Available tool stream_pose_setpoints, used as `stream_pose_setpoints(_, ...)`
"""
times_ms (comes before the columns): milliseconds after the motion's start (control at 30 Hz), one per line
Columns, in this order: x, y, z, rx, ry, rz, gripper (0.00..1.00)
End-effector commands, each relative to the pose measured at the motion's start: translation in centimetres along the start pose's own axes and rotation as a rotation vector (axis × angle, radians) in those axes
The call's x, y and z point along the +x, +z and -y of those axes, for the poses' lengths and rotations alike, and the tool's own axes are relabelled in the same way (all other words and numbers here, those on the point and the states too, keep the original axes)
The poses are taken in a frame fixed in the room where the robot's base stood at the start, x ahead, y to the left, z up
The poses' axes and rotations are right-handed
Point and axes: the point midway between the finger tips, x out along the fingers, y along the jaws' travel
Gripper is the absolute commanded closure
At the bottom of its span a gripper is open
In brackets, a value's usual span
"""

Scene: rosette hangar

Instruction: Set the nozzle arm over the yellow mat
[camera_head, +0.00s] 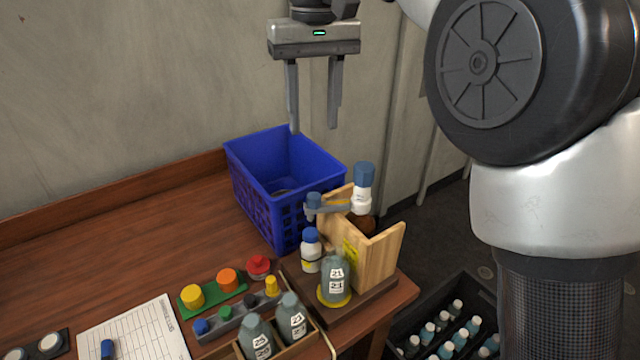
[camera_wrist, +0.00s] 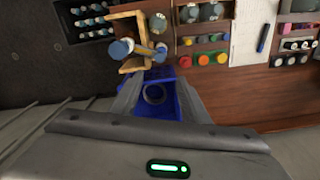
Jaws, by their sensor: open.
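The nozzle arm (camera_head: 335,208) is a short grey bar by the wooden stand (camera_head: 375,258). A blue knob is at its left end and a white bottle with a blue cap (camera_head: 362,185) at its right end. It also shows in the wrist view (camera_wrist: 141,50). The yellow mat (camera_head: 334,301) is a small disc on the stand's brown base, mostly covered by a grey bottle labelled 21 (camera_head: 335,276). The bar lies behind and above that bottle. My gripper (camera_head: 314,128) is open and empty, above the blue crate, higher than the nozzle arm and apart from it.
The blue crate (camera_head: 267,205) stands behind the wooden stand. A small white bottle (camera_head: 311,251) stands left of the mat. Coloured knobs, a sheet (camera_head: 135,330) and boxed grey bottles lie at the front. A dark crate of bottles (camera_head: 440,330) is lower right. The left tabletop is clear.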

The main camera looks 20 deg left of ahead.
Motion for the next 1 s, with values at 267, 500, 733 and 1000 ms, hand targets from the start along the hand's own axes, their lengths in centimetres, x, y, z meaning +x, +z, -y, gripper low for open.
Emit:
stream_pose_setpoints(267, 6.3, 0.1, -0.1, 0.002, 0.001, 0.003, 0.58)
stream_pose_setpoints(500, 11.4, 0.1, -0.1, 0.001, 0.000, 0.002, 0.58)
stream_pose_setpoints(733, 14.7, 0.1, -0.1, 0.002, 0.000, 0.001, 0.58)
stream_pose_setpoints(1000, 15.8, 0.0, -0.1, 0.002, 0.000, -0.001, 0.58)
